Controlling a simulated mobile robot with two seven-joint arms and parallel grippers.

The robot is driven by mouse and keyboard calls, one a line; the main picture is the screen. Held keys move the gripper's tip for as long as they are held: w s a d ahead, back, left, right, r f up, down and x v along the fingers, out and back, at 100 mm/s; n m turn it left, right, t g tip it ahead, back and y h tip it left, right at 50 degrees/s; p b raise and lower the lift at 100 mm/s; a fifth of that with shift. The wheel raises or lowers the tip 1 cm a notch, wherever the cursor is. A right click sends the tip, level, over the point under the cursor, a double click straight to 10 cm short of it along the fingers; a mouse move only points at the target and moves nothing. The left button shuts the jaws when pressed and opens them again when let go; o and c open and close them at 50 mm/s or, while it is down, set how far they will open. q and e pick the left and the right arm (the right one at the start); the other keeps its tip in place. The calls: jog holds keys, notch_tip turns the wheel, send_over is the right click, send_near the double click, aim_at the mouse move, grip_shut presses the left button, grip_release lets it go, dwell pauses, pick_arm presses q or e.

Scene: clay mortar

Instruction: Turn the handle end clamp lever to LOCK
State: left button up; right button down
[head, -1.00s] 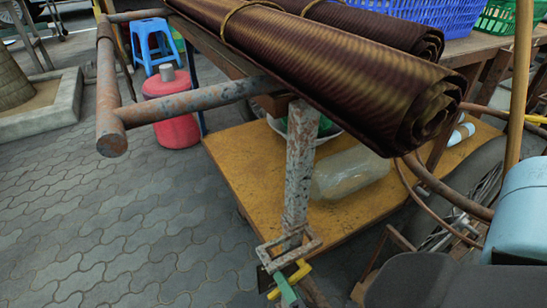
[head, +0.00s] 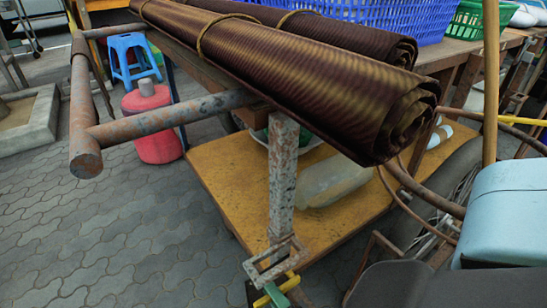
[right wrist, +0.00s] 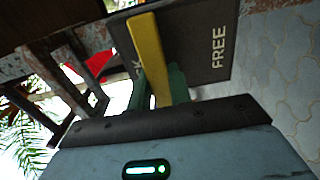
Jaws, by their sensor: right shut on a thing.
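The clamp lever is a yellow bar (right wrist: 147,50) in the right wrist view. It crosses a dark plate (right wrist: 190,45) marked FREE on the right; on the left, only a "K" shows beside the lever, the rest of that word hidden. My right gripper (right wrist: 160,88) has green fingers, one on each side of the lever's near end, and is shut on it. In the head view the yellow lever (head: 292,283) and a green part show at the bottom edge, under the rusty post (head: 283,185) and its square metal loop. My left gripper is out of view.
A rusty cart handle (head: 165,122) extends left from the post. A brown striped roll (head: 300,80) lies above. An orange-yellow shelf (head: 225,165) holds a clear container (head: 335,182). Paved ground (head: 120,235) at left is open. A blue stool and red canister stand behind.

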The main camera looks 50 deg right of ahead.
jog(key=c, duration=1.3)
grip_release()
